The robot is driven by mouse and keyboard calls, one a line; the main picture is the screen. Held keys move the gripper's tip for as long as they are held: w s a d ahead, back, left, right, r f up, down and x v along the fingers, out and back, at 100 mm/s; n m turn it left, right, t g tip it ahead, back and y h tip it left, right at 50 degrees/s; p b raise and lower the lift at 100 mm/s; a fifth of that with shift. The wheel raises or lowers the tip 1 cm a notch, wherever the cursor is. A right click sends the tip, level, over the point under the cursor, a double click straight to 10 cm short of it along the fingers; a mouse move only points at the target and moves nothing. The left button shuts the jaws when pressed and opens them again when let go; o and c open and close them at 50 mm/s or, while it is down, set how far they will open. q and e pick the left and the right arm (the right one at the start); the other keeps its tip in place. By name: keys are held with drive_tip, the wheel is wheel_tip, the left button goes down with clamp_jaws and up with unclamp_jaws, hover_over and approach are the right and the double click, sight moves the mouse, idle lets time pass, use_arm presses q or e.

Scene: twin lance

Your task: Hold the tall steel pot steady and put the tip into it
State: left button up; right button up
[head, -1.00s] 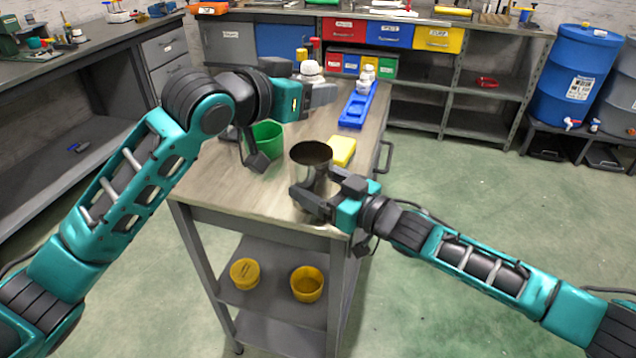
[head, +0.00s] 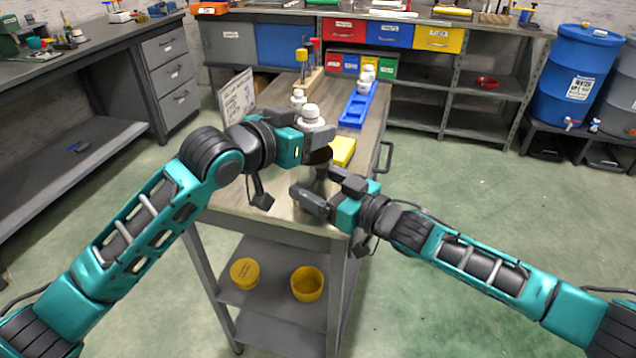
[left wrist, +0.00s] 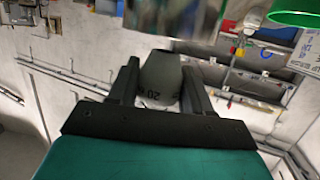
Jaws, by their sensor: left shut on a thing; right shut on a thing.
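The tall steel pot (head: 320,178) stands at the near end of the grey table. My left gripper covers much of it in the head view; a shiny curved wall at the top of the left wrist view (left wrist: 178,18) looks like it. My right gripper (head: 314,184) is shut around its side. My left gripper (head: 317,134) is shut on a grey piece with a white knobbed top (head: 309,115). In the left wrist view the piece (left wrist: 160,82) shows a "20" mark between the fingers. It appears above the pot mouth; its lower end is hidden in the head view.
A yellow block (head: 343,151) lies just behind the pot. A blue tray (head: 355,108) with white-topped pieces lies further back. Another white-topped piece (head: 298,97) stands left of it. A green tub (left wrist: 295,12) shows in the left wrist view.

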sight(324, 152)
use_arm(q)
drive_tip(key=shift+f, duration=1.55)
drive_tip(key=shift+s+a+f, duration=0.1)
drive_tip(key=shift+s+f, duration=0.05)
drive_tip(key=shift+f, duration=0.8)
use_arm(e)
drive_tip(key=shift+s+a+r, duration=0.1)
drive_tip(key=shift+s, duration=0.05)
use_arm(q)
drive_tip(key=o, duration=1.3)
use_arm(e)
drive_tip(key=shift+r, duration=0.1)
drive_tip(key=shift+f, duration=0.2)
use_arm(q)
drive_tip(key=v, duration=0.4)
drive_tip(key=r+v, duration=0.1)
drive_tip(key=v, duration=0.3)
drive_tip(key=r+v, duration=0.1)
drive_tip(key=v, duration=0.3)
